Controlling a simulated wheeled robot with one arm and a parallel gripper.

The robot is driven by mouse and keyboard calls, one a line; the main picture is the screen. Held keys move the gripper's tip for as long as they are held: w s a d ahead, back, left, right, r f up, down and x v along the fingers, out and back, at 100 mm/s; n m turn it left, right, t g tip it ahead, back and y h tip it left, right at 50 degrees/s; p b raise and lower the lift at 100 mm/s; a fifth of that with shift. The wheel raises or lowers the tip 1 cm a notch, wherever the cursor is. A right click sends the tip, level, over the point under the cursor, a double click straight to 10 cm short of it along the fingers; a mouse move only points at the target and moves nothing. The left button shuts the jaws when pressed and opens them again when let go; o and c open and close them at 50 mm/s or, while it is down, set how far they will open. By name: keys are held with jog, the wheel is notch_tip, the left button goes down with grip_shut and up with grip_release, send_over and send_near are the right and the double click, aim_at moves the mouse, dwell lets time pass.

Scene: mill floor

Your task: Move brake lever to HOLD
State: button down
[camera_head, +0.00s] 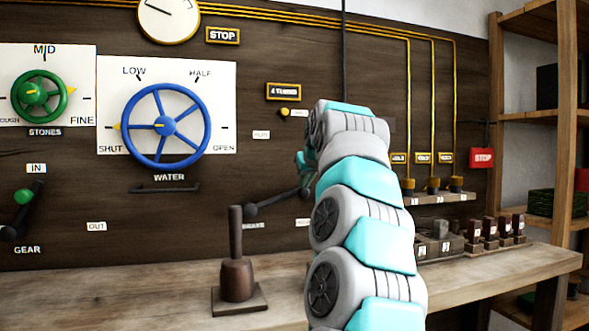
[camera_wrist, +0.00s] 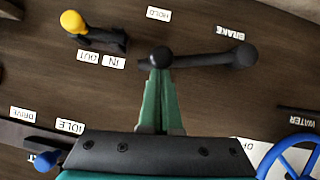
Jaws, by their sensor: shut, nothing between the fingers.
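The brake lever (camera_wrist: 203,60) is a dark bar on the wooden panel. Its round pivot is beside the BRAKE label (camera_wrist: 231,32), and its black knob (camera_wrist: 160,55) is at the other end. In the head view the lever (camera_head: 280,199) slopes slightly up to the right from its pivot. The HOLD label (camera_wrist: 158,14) is apart from the knob, beyond it in the wrist view. My gripper (camera_wrist: 160,74) has its green fingers shut and empty, with the tips at the knob's edge; I cannot tell whether they touch. In the head view my arm hides much of this area.
A yellow-knobbed lever (camera_wrist: 74,22) and a blue-knobbed lever (camera_wrist: 46,160) are nearby in the wrist view. The blue water wheel (camera_head: 193,105) is left of my arm. A dark post on a base (camera_head: 236,278) stands on the bench (camera_head: 180,300). Small blocks (camera_head: 490,230) sit right.

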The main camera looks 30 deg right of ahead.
jog(key=shift+s+d+f+m+t+y+b, duration=0.15)
jog(key=shift+d+f+m+y, duration=0.2)
jog(key=shift+f, duration=0.5)
jog(key=shift+s+d+f+m+t+y+b, duration=0.1)
jog(key=shift+d+f+m+y, duration=0.3)
jog(key=shift+f, duration=0.4)
jog(key=shift+s+d+f+m+t+y+b, duration=0.15)
jog(key=shift+f+m+y, duration=0.25)
jog(key=shift+f, duration=0.45)
jog(key=shift+w+f, duration=0.1)
jog(key=s+a+r+p, duration=0.1)
jog(key=s+r, duration=0.8)
jog(key=shift+s+r, duration=0.2)
jog(key=shift+s, duration=0.1)
